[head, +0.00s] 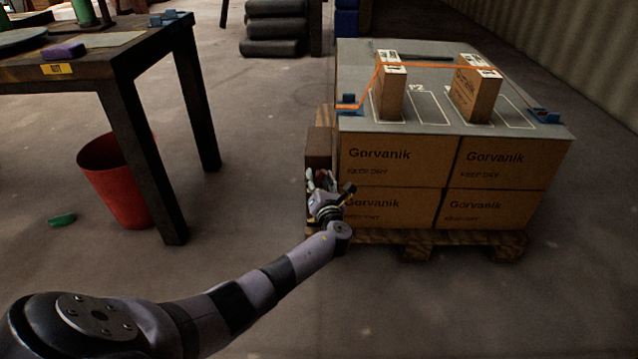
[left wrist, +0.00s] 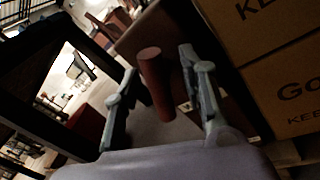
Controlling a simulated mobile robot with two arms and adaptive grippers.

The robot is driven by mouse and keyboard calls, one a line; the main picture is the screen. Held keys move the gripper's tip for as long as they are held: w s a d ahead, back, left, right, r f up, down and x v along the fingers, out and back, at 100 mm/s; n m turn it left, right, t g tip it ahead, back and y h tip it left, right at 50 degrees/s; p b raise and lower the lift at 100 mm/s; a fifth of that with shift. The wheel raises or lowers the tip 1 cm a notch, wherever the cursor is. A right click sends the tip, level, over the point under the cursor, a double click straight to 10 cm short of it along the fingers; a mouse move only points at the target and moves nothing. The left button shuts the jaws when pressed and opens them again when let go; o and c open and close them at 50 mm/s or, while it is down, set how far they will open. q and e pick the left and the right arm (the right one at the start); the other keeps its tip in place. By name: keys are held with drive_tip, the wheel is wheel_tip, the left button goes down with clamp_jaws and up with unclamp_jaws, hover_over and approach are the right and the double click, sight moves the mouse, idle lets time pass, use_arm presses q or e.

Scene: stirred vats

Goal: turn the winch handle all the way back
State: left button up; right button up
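The winch handle's reddish-brown round grip (left wrist: 155,80) stands between the two fingers of my left gripper (left wrist: 158,64) in the left wrist view. Gaps show on both sides of the grip, so the fingers are open around it and not closed on it. In the head view my left gripper (head: 322,182) is at the left side of the stacked cartons, just below a brown block (head: 319,146). The handle itself is hard to make out there, hidden by the gripper. My right gripper is not in view.
"Gorvanik" cartons (head: 398,160) stand on a wooden pallet (head: 415,240), under a grey board (head: 440,112) with two small boxes and an orange strap (head: 425,65). A dark table (head: 125,65) and red bin (head: 117,180) stand left. The floor between is mostly clear.

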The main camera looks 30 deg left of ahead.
use_arm(q)
clamp_jaws()
idle(0.5)
